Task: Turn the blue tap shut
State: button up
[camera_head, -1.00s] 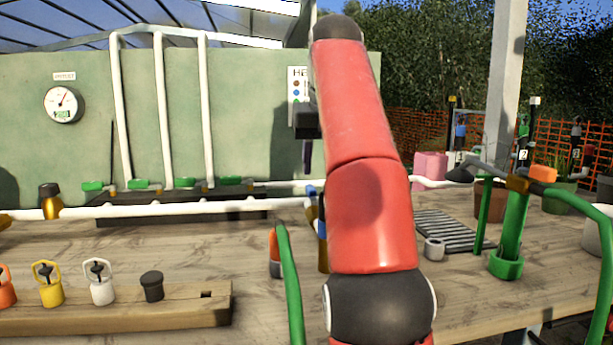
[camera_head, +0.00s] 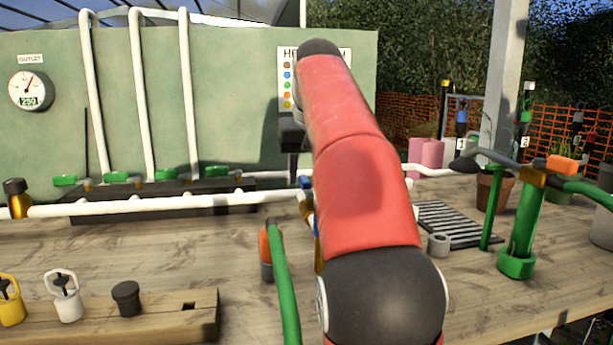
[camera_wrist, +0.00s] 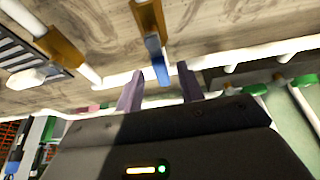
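The blue tap has a flat blue handle (camera_wrist: 156,62) on a brass body (camera_wrist: 149,18), beside the long white pipe in the wrist view. Its handle lies across the line of that pipe, in line with the brass body. In the head view the blue handle (camera_head: 306,183) is small and partly hidden by my red arm. My gripper (camera_wrist: 160,86) is open and empty, its two purple fingertips apart, with the handle's end near the gap between them. No clear contact shows. In the head view, the gripper's fingers (camera_head: 293,166) are just above and left of the handle.
Several green-handled taps (camera_head: 117,177) sit along the back pipes. A green hose (camera_head: 282,280) rises in front, beside an orange-and-grey piece (camera_head: 266,252). A green stand (camera_head: 522,235) is at right. A wooden block (camera_head: 150,315) holds plugs at front left. The bench's middle left is clear.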

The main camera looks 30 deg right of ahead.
jog(key=shift+x, duration=0.8)
jog(key=shift+c, duration=0.5)
grip_shut()
